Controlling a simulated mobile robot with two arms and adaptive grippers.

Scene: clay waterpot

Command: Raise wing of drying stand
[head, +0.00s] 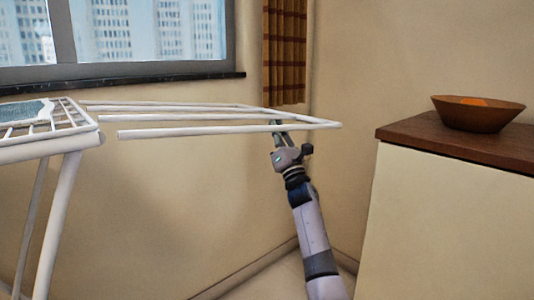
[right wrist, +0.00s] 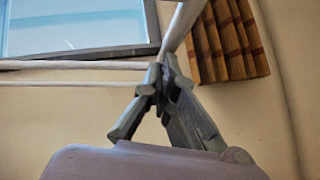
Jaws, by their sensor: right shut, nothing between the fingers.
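The white drying stand (head: 66,185) is at the left of the head view. Its wing (head: 210,130) extends right from the stand's top, about level, with several thin white bars and a slanted end bar. My right gripper (head: 277,126) is under the wing, near its outer end and by the front bar. In the right wrist view my right gripper (right wrist: 160,80) has its fingertips together with nothing held between them. A white bar of the wing (right wrist: 180,25) runs just above the fingertips; I cannot tell whether they touch. My left gripper is not in view.
A cabinet (head: 450,220) with a dark wooden top stands at the right, holding a brown bowl (head: 478,113). A window (head: 140,35) and a striped brown curtain (head: 285,50) are behind the wing. A patterned cloth (head: 25,110) lies on the stand. Space between wing and cabinet is narrow.

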